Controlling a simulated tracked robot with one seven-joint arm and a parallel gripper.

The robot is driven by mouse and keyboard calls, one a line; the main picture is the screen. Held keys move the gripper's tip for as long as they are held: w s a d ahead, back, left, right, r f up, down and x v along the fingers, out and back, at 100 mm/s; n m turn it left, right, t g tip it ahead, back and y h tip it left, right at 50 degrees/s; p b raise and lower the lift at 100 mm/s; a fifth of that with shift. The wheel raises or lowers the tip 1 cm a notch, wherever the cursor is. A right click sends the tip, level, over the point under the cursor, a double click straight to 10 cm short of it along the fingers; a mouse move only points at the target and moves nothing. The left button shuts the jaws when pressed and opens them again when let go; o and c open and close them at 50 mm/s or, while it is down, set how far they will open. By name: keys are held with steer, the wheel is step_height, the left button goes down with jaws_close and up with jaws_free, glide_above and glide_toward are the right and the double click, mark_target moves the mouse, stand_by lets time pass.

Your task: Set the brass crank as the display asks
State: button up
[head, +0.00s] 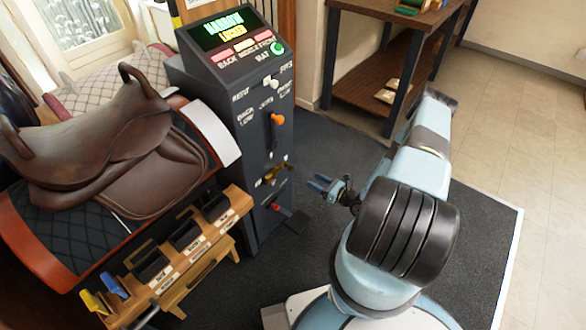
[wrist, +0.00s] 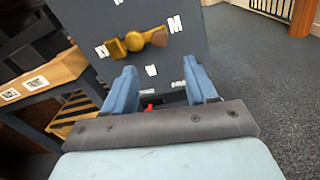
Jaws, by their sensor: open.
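The brass crank (head: 272,174) is on the front of the dark cabinet (head: 222,120), low down, below the orange-knobbed lever. In the wrist view the brass crank (wrist: 134,42) lies nearly level, with a round knob at its right end and white letter tags around it; one reads M, the others are hard to read. The display (head: 230,28) on the cabinet top reads NARROW in green and LOCKED in yellow. My gripper (head: 323,184) is open and empty, right of the crank and apart from it. Its two blue fingers (wrist: 160,84) show below the crank in the wrist view.
An orange-knobbed lever (head: 276,126) and a white knob (head: 272,83) sit above the crank. A red-marked pedal (head: 290,216) juts out below. A saddle (head: 110,140) on its stand and a wooden rack (head: 190,250) stand left. Dark mat (head: 330,145) is clear around my gripper.

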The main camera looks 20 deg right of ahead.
mark_target(291, 168)
steer(key=x, duration=1.3)
steer(key=shift+w+a, duration=0.1)
steer(key=shift+w, duration=0.1)
steer(key=shift+c, duration=0.4)
